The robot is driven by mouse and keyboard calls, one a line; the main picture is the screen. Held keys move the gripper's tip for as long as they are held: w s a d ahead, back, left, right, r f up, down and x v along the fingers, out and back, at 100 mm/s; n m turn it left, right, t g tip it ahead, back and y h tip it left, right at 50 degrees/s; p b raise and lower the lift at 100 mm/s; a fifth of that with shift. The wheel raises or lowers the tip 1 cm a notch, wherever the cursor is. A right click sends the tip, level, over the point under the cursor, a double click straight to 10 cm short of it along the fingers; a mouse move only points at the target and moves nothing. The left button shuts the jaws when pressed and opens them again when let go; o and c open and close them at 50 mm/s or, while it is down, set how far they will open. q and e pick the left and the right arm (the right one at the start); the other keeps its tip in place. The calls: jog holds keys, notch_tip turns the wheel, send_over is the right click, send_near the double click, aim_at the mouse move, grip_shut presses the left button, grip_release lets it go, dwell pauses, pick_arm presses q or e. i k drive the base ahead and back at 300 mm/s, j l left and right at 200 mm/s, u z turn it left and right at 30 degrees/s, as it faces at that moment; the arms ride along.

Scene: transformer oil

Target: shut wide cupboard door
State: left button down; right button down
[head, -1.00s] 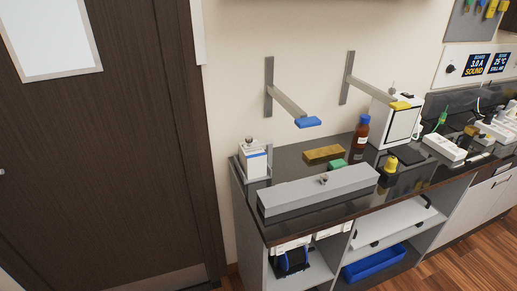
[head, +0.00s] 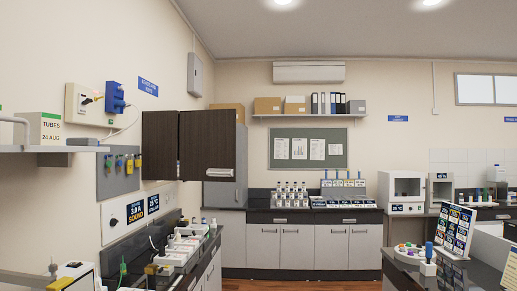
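A wall cupboard with dark brown panels hangs on the left wall towards the far corner in the head view. Its right panel (head: 207,145) is the broader one and faces me. A narrower dark panel (head: 160,146) stands to its left, with a thin gap between them. I cannot tell for sure which panel is the wide door or how far it stands open. A grey cabinet side (head: 241,155) shows just right of the broad panel. Neither of my grippers is in view.
A left bench (head: 205,255) carries white instruments and runs below the cupboard. Grey base cabinets (head: 296,245) line the far wall. Some wooden floor (head: 300,286) shows in the middle.

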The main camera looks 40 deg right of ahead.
aim_at(208, 138)
jog(key=z, duration=0.8)
jog(key=i+l, duration=0.1)
jog(key=i, duration=0.5)
jog(key=i+l+u, duration=0.1)
jog(key=i, duration=0.5)
jog(key=i+l, duration=0.2)
jog(key=i, duration=0.45)
